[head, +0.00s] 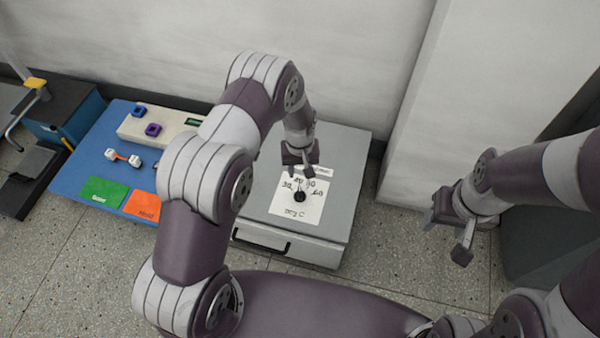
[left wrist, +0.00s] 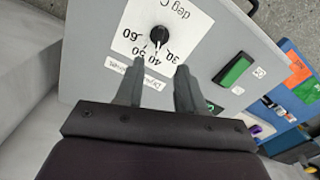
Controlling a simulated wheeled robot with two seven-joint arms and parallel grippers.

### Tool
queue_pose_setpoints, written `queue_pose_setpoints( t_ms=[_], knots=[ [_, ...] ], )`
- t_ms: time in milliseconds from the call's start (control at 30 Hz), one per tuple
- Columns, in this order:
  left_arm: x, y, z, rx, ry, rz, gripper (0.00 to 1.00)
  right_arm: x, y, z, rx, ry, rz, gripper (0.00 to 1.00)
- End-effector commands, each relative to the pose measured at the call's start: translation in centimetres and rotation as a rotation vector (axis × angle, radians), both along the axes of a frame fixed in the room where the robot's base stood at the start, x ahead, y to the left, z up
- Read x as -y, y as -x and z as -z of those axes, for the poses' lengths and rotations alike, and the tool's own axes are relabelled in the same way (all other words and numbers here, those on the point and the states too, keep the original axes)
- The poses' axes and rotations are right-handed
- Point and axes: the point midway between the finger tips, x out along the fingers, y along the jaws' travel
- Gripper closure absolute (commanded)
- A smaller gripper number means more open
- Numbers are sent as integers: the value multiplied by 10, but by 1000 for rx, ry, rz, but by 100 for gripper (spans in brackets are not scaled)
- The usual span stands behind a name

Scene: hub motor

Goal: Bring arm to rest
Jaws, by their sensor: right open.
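My left gripper (head: 304,181) hangs over the grey box, close to the black knob (head: 299,197) on a white dial plate (head: 290,212) marked "deg C". In the left wrist view the two fingers (left wrist: 161,70) are apart with nothing between them, and the knob (left wrist: 160,36) lies beyond their tips. I cannot tell whether either finger touches the plate. My right gripper (head: 446,238) is open and empty, held over the floor at the right.
The grey box (head: 345,150) has a black front handle (head: 262,241). Left of it, a blue mat (head: 75,178) holds a green card (head: 104,191), an orange card (head: 143,205), small parts and a cream block (head: 140,125). A white wall panel (head: 425,120) stands right; speckled floor below is free.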

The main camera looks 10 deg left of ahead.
Motion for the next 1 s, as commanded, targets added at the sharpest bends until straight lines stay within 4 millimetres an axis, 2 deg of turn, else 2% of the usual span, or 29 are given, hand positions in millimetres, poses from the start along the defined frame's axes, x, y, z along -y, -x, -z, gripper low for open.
queue_pose_setpoints(
  t_ms=[567,600,667,767,900,1000],
  knots=[
    [0,0,-1,1,0,25,62,0,0,0,0,0,0,45],
    [-1,6,2,-13,-1,64,62,0,0,0,0,0,0,45],
    [-4,32,5,-69,-4,116,62,0,0,0,0,0,0,45],
    [-11,69,-32,-114,0,218,62,0,0,0,0,0,0,45],
    [-23,116,-103,-105,9,317,62,0,0,0,0,0,0,45],
    [-31,150,-147,-76,10,356,62,0,0,0,0,0,0,45]
  ],
)
